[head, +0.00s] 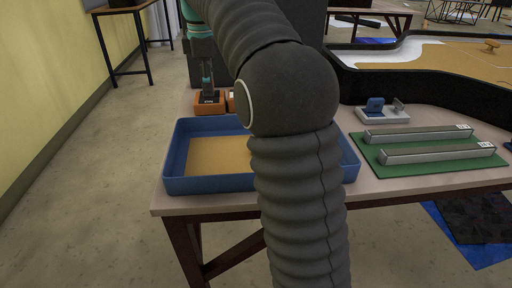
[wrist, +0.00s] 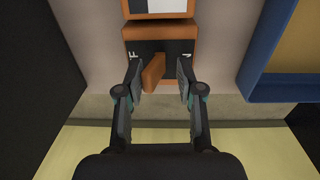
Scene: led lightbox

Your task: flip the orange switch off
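The orange switch shows in the wrist view as an orange box with a dark face (wrist: 172,48) and an orange lever (wrist: 154,72) sticking out. The lever leans, with its near end toward the left. Letters flank it, partly covered by my fingers; an F shows at left. My gripper (wrist: 159,82) is open, one finger on each side of the lever. The lever lies nearer the left finger; I cannot tell if they touch. In the head view my gripper (head: 206,84) points down over an orange box (head: 209,107) at the table's back left; the lever is hidden there.
A second orange box (wrist: 158,6) with a white and black panel adjoins the switch. A blue tray (head: 210,184) stands close by, partly behind my arm. A green board (head: 432,168) with two grey bars and a small white device (head: 382,118) lie at right.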

